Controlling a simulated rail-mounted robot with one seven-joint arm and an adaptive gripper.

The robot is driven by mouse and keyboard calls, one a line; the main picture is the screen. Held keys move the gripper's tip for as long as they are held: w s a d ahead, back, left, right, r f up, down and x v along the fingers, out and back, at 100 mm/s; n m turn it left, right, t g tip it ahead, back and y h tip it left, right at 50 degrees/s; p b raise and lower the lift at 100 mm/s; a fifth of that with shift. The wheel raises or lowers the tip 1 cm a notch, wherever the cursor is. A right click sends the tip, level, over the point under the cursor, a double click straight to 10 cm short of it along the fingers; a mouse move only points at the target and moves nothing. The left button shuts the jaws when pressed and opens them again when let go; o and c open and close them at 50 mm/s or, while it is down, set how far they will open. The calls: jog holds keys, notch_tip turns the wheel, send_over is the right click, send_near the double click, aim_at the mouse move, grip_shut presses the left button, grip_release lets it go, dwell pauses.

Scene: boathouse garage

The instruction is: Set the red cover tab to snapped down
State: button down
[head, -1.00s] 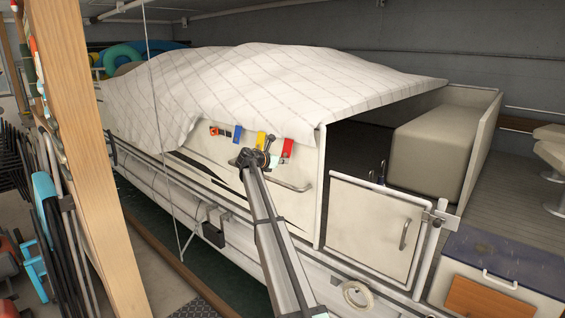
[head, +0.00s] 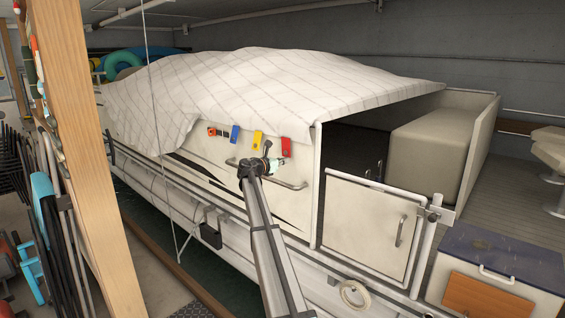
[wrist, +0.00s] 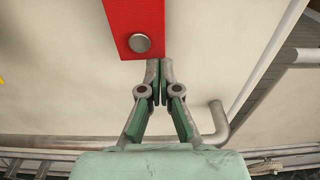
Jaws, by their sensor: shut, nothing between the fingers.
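The red cover tab (head: 286,147) hangs on the boat's pale side just under the edge of the white cover, at the right end of a row of tabs. In the wrist view the red tab (wrist: 133,18) fills the top centre, with a round grey stud near its lower end. I cannot tell whether it is snapped. My gripper (wrist: 159,66) is shut and empty, its fingertips at the tab's lower edge, slightly right of the stud. Contact is unclear. In the head view my gripper (head: 267,148) is just left of the red tab.
A grey grab rail (head: 289,186) runs below the red tab. The white cover (head: 260,85) drapes above. A cabin door panel (head: 368,228) is at right.

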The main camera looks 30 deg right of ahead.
jog(key=f+b+v, duration=0.1)
jog(key=b+v, duration=0.1)
jog(key=v, duration=1.1)
jog(key=shift+a+f+b, duration=0.3)
jog(key=shift+f+b, duration=0.05)
jog(key=shift+f, duration=0.25)
